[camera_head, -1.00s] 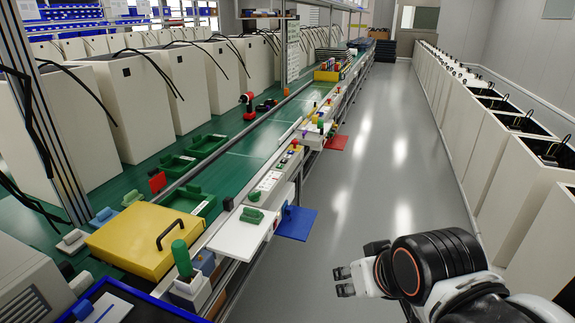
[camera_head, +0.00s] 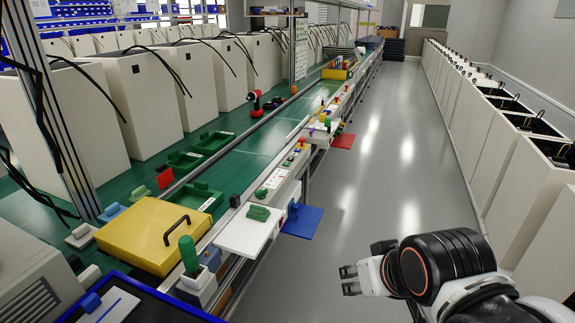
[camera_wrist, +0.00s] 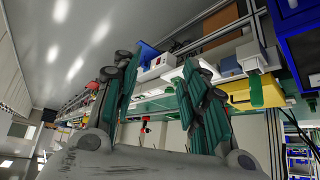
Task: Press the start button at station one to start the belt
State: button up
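Several smaller coloured buttons (camera_head: 290,159) show farther along the same edge. I cannot tell which one is the start button of station one. My gripper (camera_head: 349,280) is over the grey aisle floor, to the right of the line and well apart from the panel. Its fingers are spread with nothing between them, as the wrist view also shows (camera_wrist: 158,98).
A yellow box (camera_head: 155,236) with a black handle and a green-handled lever (camera_head: 189,257) stand at the near left. A white board (camera_head: 246,232) and a blue plate (camera_head: 303,221) jut toward the aisle. White cabinets line the right; the aisle floor (camera_head: 375,160) is clear.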

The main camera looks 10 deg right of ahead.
jog(key=shift+c, duration=0.6)
grip_shut()
dwell(0.6)
